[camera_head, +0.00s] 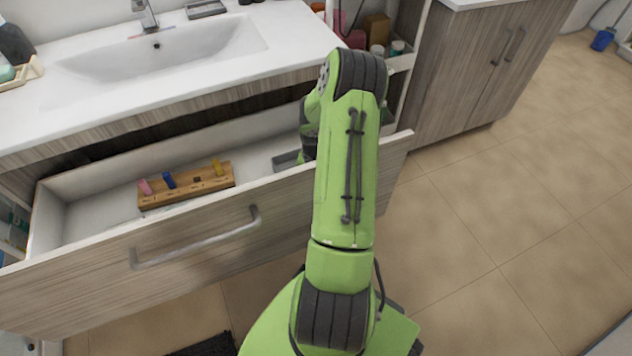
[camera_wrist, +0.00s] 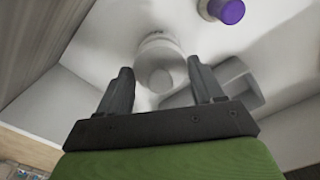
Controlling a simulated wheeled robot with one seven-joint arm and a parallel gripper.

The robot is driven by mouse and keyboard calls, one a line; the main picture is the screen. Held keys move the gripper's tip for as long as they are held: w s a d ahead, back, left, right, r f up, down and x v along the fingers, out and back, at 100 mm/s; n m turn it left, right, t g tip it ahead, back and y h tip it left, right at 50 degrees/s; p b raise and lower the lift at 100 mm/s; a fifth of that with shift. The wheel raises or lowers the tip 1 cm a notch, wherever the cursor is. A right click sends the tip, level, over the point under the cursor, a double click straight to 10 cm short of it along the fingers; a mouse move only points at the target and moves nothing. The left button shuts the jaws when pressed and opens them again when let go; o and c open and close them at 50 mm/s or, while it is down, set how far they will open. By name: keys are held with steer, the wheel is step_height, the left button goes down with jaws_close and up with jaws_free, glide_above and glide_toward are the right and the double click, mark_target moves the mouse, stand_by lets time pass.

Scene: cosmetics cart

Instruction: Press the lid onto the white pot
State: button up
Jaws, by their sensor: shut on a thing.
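In the wrist view my gripper (camera_wrist: 160,68) reaches down into the open drawer, with its two dark fingers on either side of a pale round piece. This piece, which looks like the lid (camera_wrist: 160,78), is held between the fingertips. The white pot (camera_wrist: 160,44) appears right at the fingertips, in line with the lid. White on white, the border between the two is blurred, and I cannot tell whether they touch. In the head view my arm hides the gripper, the lid and the pot.
The open drawer (camera_head: 95,195) holds a wooden block (camera_head: 187,190) with small coloured pieces at left. A grey tray (camera_wrist: 232,92) lies right of the fingers. A purple-capped item (camera_wrist: 226,10) is farther off. The sink counter (camera_head: 285,50) overhangs the drawer's back.

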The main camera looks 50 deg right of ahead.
steer(key=o, duration=1.1)
steer(key=shift+o, duration=0.3)
steer(key=shift+r+p, duration=2.7)
steer(key=shift+r, duration=0.85)
steer(key=shift+f, duration=0.1)
jaws_close()
